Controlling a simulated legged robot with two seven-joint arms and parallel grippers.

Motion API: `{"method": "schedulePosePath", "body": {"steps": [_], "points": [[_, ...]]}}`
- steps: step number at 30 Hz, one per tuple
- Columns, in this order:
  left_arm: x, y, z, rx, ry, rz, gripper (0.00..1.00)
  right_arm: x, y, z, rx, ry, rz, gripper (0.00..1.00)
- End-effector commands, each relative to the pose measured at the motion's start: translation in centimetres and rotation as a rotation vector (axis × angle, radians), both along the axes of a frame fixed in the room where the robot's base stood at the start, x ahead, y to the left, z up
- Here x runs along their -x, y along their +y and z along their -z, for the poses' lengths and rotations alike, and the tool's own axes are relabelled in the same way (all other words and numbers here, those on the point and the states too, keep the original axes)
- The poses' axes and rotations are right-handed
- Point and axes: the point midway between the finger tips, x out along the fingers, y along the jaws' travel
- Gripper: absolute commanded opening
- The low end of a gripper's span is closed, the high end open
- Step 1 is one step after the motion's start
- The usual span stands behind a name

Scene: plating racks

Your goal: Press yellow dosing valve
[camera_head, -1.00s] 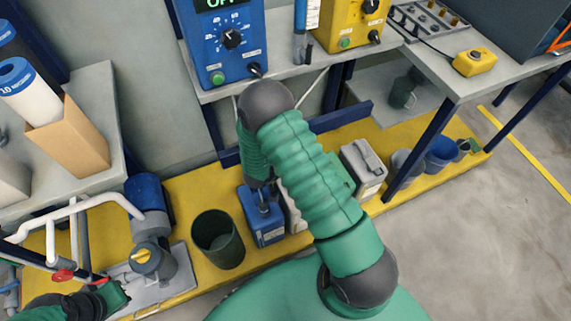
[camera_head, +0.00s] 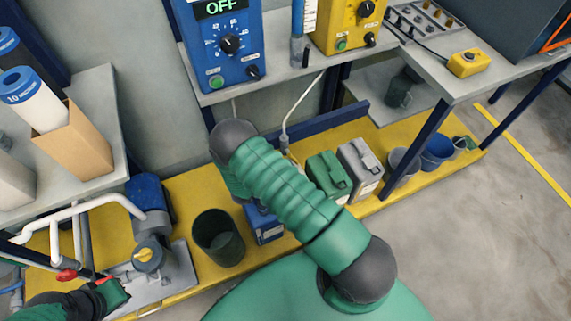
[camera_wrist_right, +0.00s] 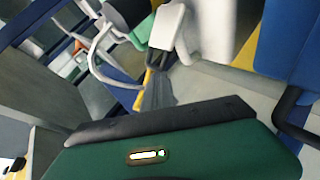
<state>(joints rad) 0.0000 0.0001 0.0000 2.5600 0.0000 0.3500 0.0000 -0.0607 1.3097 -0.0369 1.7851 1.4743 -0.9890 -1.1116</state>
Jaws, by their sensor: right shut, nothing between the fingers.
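A round yellow knob (camera_head: 147,255) tops the grey pump fitting at lower left in the head view. I cannot tell whether it is the dosing valve. My right gripper (camera_wrist_right: 157,60) is shut and empty, with dark narrow fingertips near a white part in the right wrist view. In the head view it is hidden behind my bent right arm, near the blue canister (camera_head: 268,228). What its tips touch, if anything, is unclear. My left gripper (camera_head: 112,294) is at the lower left, near the pump; its fingers cannot be made out.
A dark green bucket (camera_head: 218,240), a green canister (camera_head: 329,172) and a grey canister (camera_head: 358,165) stand on the yellow platform (camera_head: 185,195). Blue (camera_head: 222,70) and yellow (camera_head: 340,25) control boxes stand above. A yellow button box (camera_head: 467,63) lies on the right table. White pipes run at left.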

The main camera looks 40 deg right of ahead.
Motion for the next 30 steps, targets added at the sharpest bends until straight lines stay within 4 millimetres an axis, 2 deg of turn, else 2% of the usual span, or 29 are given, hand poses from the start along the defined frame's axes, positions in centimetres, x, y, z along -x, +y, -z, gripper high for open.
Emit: {"method": "schedulePosePath", "body": {"steps": [24,30], "points": [[0.0,0.0,-0.6,0.000,0.000,0.000,0.00,0.1,-0.4,0.1,-0.004,-0.003,0.002,0.00],[0.0,0.0,-1.6,0.000,0.000,0.000,0.00,0.3,1.4,-1.3,-0.006,-0.003,-0.001,0.00]]}}
